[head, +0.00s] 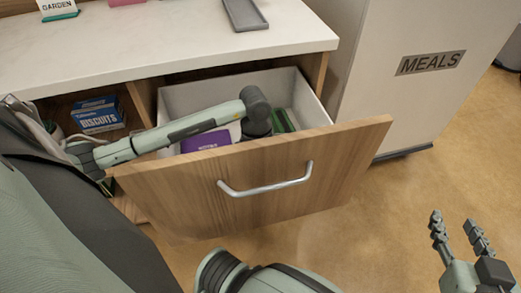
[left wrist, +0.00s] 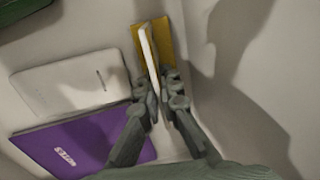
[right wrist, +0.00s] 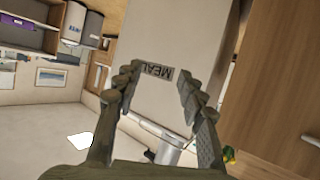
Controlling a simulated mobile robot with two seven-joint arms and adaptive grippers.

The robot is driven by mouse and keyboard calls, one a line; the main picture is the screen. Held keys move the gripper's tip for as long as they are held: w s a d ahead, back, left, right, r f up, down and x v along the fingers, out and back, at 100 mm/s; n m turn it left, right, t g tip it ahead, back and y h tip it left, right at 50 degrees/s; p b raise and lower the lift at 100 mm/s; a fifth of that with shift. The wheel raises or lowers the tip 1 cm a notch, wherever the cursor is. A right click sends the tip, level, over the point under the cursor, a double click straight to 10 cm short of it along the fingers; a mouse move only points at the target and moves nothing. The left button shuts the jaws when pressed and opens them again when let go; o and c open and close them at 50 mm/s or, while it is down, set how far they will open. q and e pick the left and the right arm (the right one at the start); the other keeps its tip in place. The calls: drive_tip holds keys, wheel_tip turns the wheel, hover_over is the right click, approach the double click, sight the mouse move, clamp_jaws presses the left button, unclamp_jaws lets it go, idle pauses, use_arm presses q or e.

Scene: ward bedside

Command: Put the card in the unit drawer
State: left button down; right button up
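The unit drawer (head: 255,190) is pulled open, with a wood front and a bar handle. My left arm reaches over its front, and the left gripper is down inside, hidden by the arm in the head view. In the left wrist view the left gripper (left wrist: 161,92) has its fingertips close together around a thin white card (left wrist: 147,48) with a yellow base (left wrist: 166,45). The card is seen nearly edge-on inside the drawer; I cannot tell whether it touches the drawer floor. My right gripper (head: 459,232) is open and empty, right of the drawer above the floor.
The drawer holds a purple booklet (left wrist: 80,143), a pale flat case (left wrist: 70,88) and a green item (head: 284,120). A blue biscuits box (head: 98,115) sits in the left compartment. A GARDEN card (head: 57,8) and a grey tray (head: 245,14) stand on the top. A MEALS cabinet (head: 420,90) is at right.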

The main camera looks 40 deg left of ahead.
use_arm(q)
drive_tip(key=c, duration=1.7)
unclamp_jaws()
drive_tip(key=shift+r, duration=0.1)
drive_tip(key=r, duration=0.4)
drive_tip(key=w+a+r+p, duration=0.1)
drive_tip(key=r, duration=0.6)
drive_tip(key=shift+w+a+r, duration=0.15)
drive_tip(key=shift+a+r, duration=0.15)
drive_tip(key=shift+r, duration=0.1)
use_arm(e)
drive_tip(key=s+d+f+g+h, duration=0.2)
drive_tip(key=s+d+f+g, duration=0.1)
drive_tip(key=d+f, duration=0.1)
drive_tip(key=shift+d+f, duration=0.3)
drive_tip(key=shift+f, duration=0.2)
drive_tip(key=shift+s, duration=0.1)
